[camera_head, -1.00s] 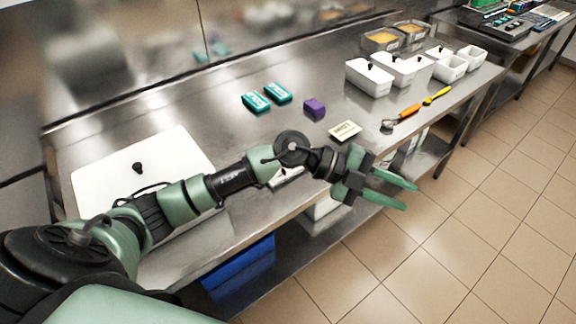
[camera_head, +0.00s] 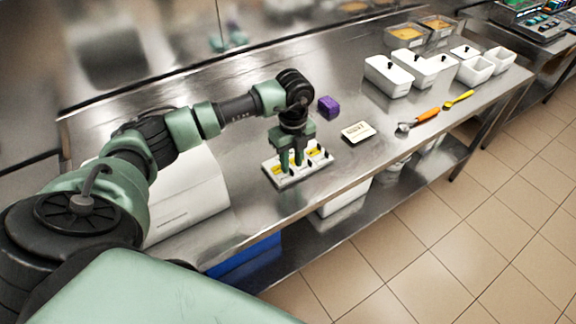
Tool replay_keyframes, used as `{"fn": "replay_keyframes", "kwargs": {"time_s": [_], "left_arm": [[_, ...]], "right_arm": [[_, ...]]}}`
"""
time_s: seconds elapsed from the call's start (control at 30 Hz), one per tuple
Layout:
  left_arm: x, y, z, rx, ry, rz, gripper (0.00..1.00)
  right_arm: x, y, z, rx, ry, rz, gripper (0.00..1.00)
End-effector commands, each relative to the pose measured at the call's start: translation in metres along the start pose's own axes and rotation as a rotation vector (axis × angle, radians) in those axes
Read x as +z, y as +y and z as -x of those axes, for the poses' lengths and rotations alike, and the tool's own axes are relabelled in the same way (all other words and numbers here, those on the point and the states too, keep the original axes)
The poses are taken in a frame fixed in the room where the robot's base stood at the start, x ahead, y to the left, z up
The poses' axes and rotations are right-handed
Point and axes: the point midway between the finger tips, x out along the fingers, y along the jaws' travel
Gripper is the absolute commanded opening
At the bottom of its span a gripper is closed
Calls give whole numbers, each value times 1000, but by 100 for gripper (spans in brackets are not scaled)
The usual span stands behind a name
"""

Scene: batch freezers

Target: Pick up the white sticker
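My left gripper (camera_head: 292,161) points down over a flat white tray (camera_head: 281,182) near the table's front edge. Its two green fingers stand a little apart, with no object clearly visible between them. The tray holds yellow pieces (camera_head: 313,154) and small dark parts, partly hidden by the fingers. I cannot tell whether the fingertips touch it. A small pale card-like block with dark print (camera_head: 357,132) lies to the right of the tray, apart from the gripper. I cannot tell which of these pale items is the white sticker. My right gripper is out of view.
A purple block (camera_head: 328,107) stands behind the tray. An orange-handled scoop (camera_head: 427,115) and a yellow-handled tool (camera_head: 459,99) lie to the right. White lidded containers (camera_head: 389,77) stand at the back right.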

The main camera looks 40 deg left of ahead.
Motion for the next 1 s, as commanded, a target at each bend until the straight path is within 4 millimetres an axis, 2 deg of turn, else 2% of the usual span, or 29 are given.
{"fn": "replay_keyframes", "kwargs": {"time_s": [0.03,0.2,0.4,0.47,0.5,0.53,1.0], "left_arm": [[0,1,-6,2,1,1,29],[-1,0,-21,-1,2,-2,29],[0,-1,-22,-2,1,-2,29],[0,-1,-22,-2,1,-2,15],[0,-1,-22,-2,1,-2,4],[0,-1,-22,-2,1,-2,0],[0,-1,-20,-3,1,-1,0]], "right_arm": [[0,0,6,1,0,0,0],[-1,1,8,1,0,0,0],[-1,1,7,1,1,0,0],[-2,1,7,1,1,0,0],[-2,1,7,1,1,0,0],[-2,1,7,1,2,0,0],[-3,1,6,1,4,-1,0]]}}
